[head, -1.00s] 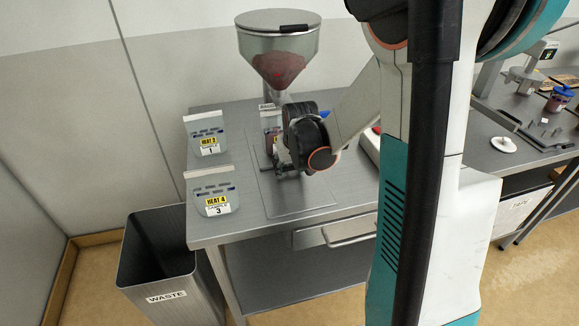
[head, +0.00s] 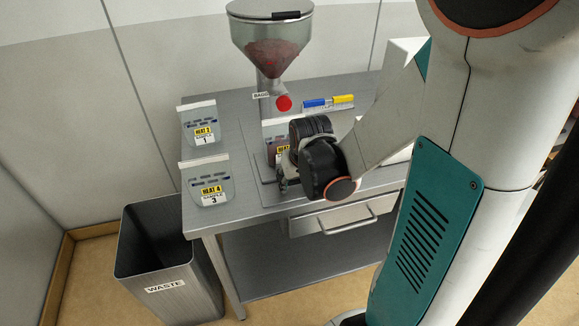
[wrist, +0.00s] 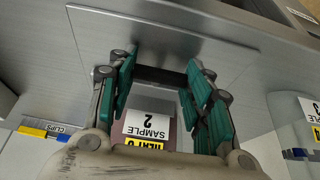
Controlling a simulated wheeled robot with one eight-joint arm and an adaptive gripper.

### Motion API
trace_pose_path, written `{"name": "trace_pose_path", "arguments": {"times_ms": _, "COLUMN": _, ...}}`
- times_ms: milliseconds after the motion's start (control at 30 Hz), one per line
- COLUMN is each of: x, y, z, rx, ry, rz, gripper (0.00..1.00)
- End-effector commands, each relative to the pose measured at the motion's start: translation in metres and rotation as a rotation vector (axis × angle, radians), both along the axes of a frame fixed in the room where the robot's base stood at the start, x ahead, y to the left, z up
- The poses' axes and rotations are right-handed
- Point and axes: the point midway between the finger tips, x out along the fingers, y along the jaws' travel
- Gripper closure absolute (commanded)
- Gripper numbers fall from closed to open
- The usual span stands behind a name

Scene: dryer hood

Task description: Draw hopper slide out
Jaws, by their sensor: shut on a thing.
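The metal hopper (head: 270,50), with dark red material inside, stands at the back of the steel table. A red round knob (head: 284,103) shows at its outlet. My gripper (head: 287,182) is low over the table, in front of the hopper. In the wrist view its green-padded fingers (wrist: 158,82) are apart, with a dark bar (wrist: 158,76) across between the tips. I cannot tell whether this bar is the hopper slide. A bag labelled Heat 3, Sample 2 (wrist: 148,124) lies beneath the fingers; it shows partly behind my gripper in the head view (head: 283,150).
Two labelled sample bags (head: 201,124) (head: 207,184) stand at the table's left side. Blue and yellow clips (head: 328,102) lie at the back right. A drawer (head: 345,217) is under the front edge. A waste bin (head: 165,262) stands on the floor at left.

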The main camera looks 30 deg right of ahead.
Motion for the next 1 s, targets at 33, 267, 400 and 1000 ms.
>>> {"name": "trace_pose_path", "arguments": {"times_ms": 33, "x": -0.010, "y": 0.003, "z": 0.000, "rx": 0.000, "ry": 0.001, "rz": 0.000, "gripper": 0.97}}
{"name": "trace_pose_path", "arguments": {"times_ms": 267, "x": -0.041, "y": 0.012, "z": 0.000, "rx": 0.000, "ry": 0.001, "rz": 0.000, "gripper": 0.97}}
{"name": "trace_pose_path", "arguments": {"times_ms": 400, "x": -0.053, "y": 0.015, "z": 0.000, "rx": 0.000, "ry": 0.001, "rz": 0.000, "gripper": 0.97}}
{"name": "trace_pose_path", "arguments": {"times_ms": 1000, "x": -0.066, "y": 0.019, "z": -0.001, "rx": 0.001, "ry": 0.005, "rz": 0.000, "gripper": 0.97}}
